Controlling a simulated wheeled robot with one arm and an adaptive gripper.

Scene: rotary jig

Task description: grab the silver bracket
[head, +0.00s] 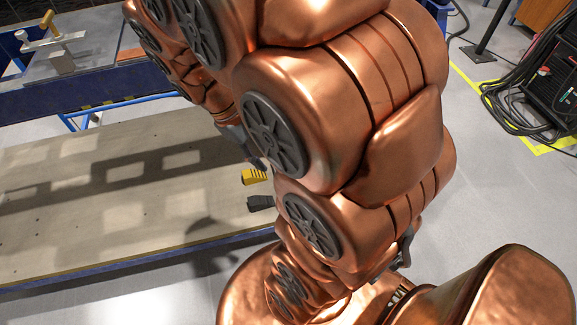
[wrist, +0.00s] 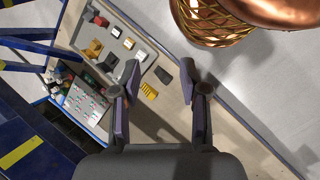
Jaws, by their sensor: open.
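My gripper (wrist: 163,97) is open and empty in the wrist view, its two dark fingers spread wide above the wooden bench top. A small light grey piece (wrist: 141,55) lies on the grey tray beyond the left finger; it may be the silver bracket, but it is too small to tell. A yellow block (wrist: 149,91) and a dark block (wrist: 163,75) lie on the bench between the fingers in the picture. In the head view my copper arm hides most of my gripper and the tray; the yellow block (head: 255,177) and dark block (head: 260,202) show beside it.
The tray (wrist: 114,66) holds several small red, dark, yellow and grey pieces. A crate (wrist: 85,104) of small parts stands left of it. The bench top (head: 110,185) is largely clear. A blue-framed table (head: 95,66) with a yellow-handled fixture stands behind.

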